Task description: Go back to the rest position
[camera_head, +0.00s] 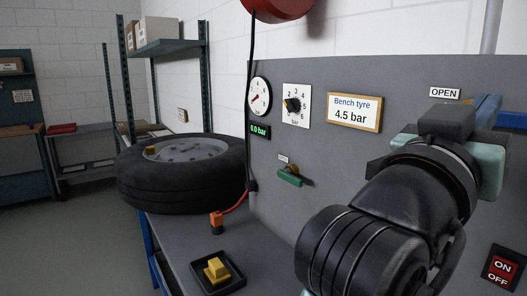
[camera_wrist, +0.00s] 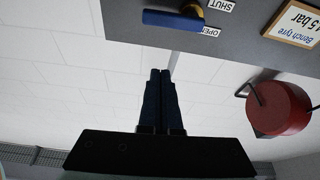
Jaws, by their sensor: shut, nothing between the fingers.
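My gripper shows in the wrist view (camera_wrist: 160,72) with its two dark fingers together and nothing between them.
The grey panel (camera_head: 350,150) carries a gauge (camera_head: 259,96), a dial (camera_head: 292,105), a green-handled valve (camera_head: 289,178) and an ON/OFF switch (camera_head: 502,268). A tyre (camera_head: 180,185) lies on the left. A black tray (camera_head: 235,276) holds yellow pieces. A red reel (camera_wrist: 278,108) hangs by the wall.

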